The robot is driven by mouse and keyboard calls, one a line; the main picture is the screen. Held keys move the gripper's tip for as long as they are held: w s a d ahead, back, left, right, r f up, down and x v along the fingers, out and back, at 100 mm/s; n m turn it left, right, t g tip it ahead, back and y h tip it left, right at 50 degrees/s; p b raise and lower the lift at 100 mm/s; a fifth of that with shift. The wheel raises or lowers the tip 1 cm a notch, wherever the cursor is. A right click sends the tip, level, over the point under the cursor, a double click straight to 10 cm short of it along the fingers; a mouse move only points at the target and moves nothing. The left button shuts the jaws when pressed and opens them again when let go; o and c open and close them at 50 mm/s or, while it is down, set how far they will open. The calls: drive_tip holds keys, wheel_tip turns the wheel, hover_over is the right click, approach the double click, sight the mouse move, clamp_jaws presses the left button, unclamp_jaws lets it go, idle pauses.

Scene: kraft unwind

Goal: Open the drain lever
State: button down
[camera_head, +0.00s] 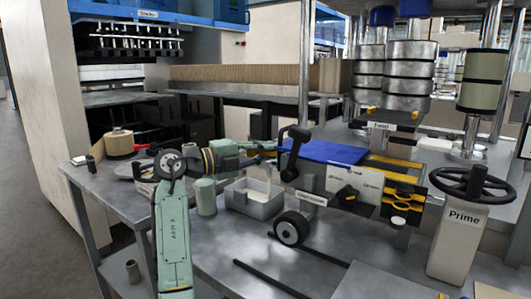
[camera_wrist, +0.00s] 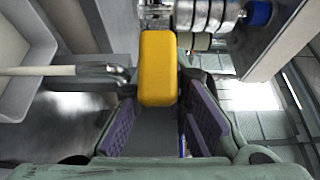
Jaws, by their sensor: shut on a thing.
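A yellow, rounded grip (camera_wrist: 158,60), which looks like the handle of the drain lever, stands in the middle of the wrist view. My gripper (camera_wrist: 155,102) has its two purple-padded fingers on either side of the near end of this grip and is shut on it. In the head view my gripper (camera_head: 268,154) reaches right to the left side of the machine (camera_head: 312,177), by a black crank arm. The lever is too small and too covered there to make out clearly. Its pivot and its angle cannot be told.
A grey bin (camera_head: 240,204) stands below my gripper, and its pale wall shows in the wrist view (camera_wrist: 38,45). A green cylinder (camera_head: 205,196) stands left of it. A blue cloth (camera_head: 325,152) lies on the machine. A black handwheel (camera_head: 472,186) is far right.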

drive_tip(key=shift+f, duration=0.25)
drive_tip(key=c, duration=1.7)
unclamp_jaws()
drive_tip(key=shift+w+d, duration=0.1)
drive_tip(key=shift+o, duration=0.3)
drive_tip(key=shift+r, duration=0.1)
drive_tip(key=v, duration=1.2)
